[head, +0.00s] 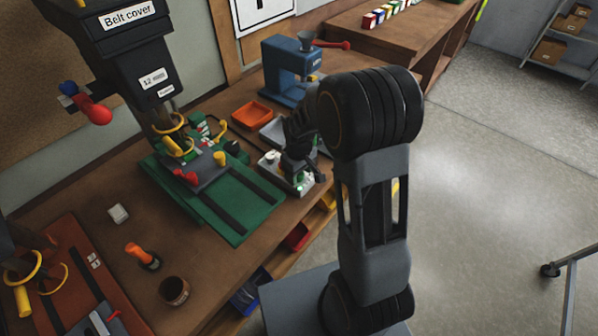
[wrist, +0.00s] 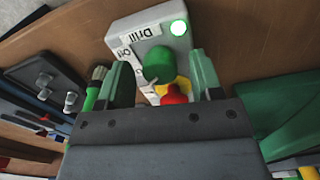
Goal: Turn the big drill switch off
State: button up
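The drill switch is a pale grey box labelled "Drill" (wrist: 143,33) in the wrist view. It has a lit green lamp (wrist: 178,28), a rounded green part (wrist: 158,64) and a red knob (wrist: 174,94) with yellow around it. Small side lettering is partly readable. In the head view a pale box with small controls (head: 270,162) sits at the bench edge, partly hidden by my arm. My gripper (wrist: 161,76) is open, its fingers apart on either side of the green part and red knob. Contact cannot be told. The big drill (head: 150,75) stands behind on a green base (head: 232,222).
A blue machine (head: 288,75) and an orange tray (head: 252,114) stand farther back. An orange-handled tool (head: 141,254) and a brown cup (head: 174,290) lie nearer on the bench. In the wrist view, a green-handled brush (wrist: 93,90) is beside the left finger.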

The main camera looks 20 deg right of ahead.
jog(key=c, duration=0.9)
jog(key=shift+o, duration=0.2)
jog(key=m+b, duration=0.2)
jog(key=m, duration=0.3)
jog(key=shift+f+m, duration=0.1)
jog(key=shift+m, duration=0.3)
jog(key=m+b, duration=0.1)
jog(key=m, duration=0.5)
jog(key=shift+b, duration=0.3)
jog(key=o, duration=0.9)
